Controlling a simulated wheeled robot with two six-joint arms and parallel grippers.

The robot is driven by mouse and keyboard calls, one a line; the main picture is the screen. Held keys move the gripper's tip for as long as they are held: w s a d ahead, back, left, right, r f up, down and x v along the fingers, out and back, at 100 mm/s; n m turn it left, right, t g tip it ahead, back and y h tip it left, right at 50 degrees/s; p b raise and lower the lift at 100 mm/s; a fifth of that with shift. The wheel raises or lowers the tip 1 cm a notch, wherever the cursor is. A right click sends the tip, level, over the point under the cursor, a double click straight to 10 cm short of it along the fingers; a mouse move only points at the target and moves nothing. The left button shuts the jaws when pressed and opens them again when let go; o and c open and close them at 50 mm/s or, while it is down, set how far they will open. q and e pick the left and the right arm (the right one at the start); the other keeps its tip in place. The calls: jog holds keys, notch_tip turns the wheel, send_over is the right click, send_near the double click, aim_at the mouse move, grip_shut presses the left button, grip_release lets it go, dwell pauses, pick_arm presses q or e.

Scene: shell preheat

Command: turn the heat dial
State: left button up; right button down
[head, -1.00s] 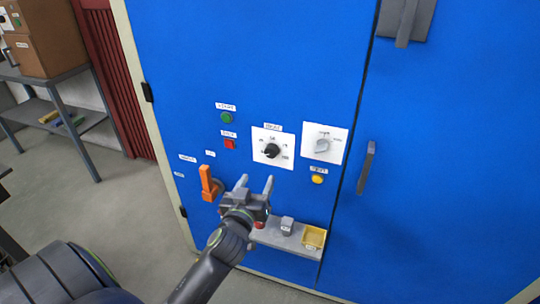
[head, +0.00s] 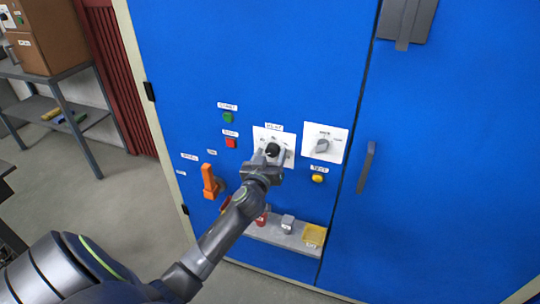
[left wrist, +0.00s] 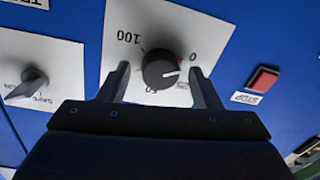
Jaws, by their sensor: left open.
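The heat dial is a round black knob (head: 272,150) on a white scale plate (head: 288,134) on the blue cabinet front. In the left wrist view the two fingers (left wrist: 160,78) stand on either side of the knob, with visible gaps. The right gripper is not in view.
A grey selector knob (head: 322,146) is right of the dial. A green button (head: 228,117), a red button (head: 230,142) and a yellow button (head: 318,178) are nearby. An orange handle (head: 209,182) is at lower left. A shelf (head: 270,235) with a yellow tray (head: 314,235) is below.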

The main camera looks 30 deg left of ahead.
pick_arm(q)
jog(key=c, duration=1)
